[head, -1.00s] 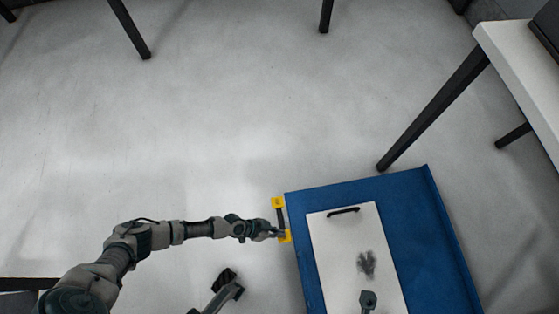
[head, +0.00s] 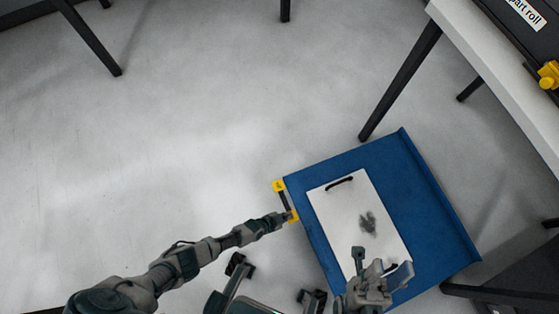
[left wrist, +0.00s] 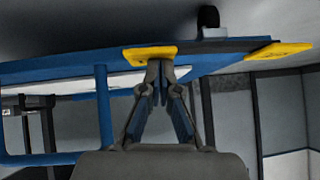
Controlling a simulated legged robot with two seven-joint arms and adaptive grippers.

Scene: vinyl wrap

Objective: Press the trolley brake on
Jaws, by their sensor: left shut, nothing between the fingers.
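The blue trolley (head: 430,220) stands on the floor at lower right in the head view. On its left edge is a dark brake bar (head: 284,200) between two yellow end pieces. My left gripper (head: 289,216) is shut and empty at the nearer yellow piece (head: 294,215). In the left wrist view, the shut fingertips (left wrist: 160,64) meet one yellow piece (left wrist: 150,52) and partly cover it; whether they press is unclear. The other yellow piece (left wrist: 278,52) is clear. My right gripper (head: 380,272) is over the trolley's near part; its finger state is unclear.
A white panel (head: 335,215) with a black handle (head: 339,182) and a dark smudge lies on the trolley. A white table (head: 490,75) with dark legs stands at upper right, bearing a black box with a yellow part (head: 549,75).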

